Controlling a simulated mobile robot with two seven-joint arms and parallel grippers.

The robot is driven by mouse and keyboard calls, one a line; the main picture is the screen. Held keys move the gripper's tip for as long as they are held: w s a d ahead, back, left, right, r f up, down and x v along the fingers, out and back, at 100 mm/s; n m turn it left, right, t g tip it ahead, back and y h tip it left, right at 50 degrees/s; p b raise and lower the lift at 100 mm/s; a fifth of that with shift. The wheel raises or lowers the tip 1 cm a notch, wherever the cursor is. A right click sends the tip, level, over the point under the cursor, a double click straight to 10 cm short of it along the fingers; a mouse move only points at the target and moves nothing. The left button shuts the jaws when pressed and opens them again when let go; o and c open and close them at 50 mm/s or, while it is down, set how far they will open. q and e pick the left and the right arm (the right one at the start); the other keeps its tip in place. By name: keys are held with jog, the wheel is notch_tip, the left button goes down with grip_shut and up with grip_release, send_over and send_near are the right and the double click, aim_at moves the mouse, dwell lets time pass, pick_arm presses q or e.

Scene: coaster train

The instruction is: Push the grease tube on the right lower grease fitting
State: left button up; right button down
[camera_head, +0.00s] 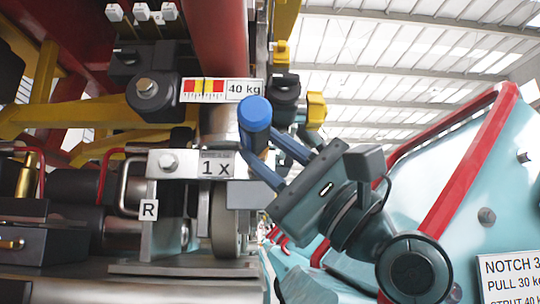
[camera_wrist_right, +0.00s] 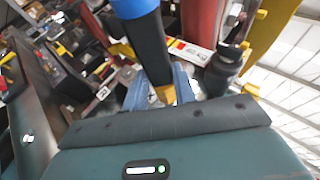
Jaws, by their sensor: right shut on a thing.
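My right gripper (camera_head: 268,158) comes in from the right in the head view, its blue fingers shut on the grease tube. The tube has a blue cap (camera_head: 254,113) and a dark body. It also shows in the right wrist view (camera_wrist_right: 150,45), between the fingers (camera_wrist_right: 165,92). In the head view the tube is upright, in front of the metal column beside the "1 X" grease label (camera_head: 216,164). An "R" label (camera_head: 149,209) is on the bracket below. I cannot make out the lower grease fitting or tell whether the tube touches anything. My left gripper is not in view.
A grey wheel (camera_head: 224,222) sits below the label. A teal panel with a red rail (camera_head: 468,165) stands on the right. Space behind my gripper looks open.

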aim_at(264, 130)
jog(key=shift+s, duration=2.85)
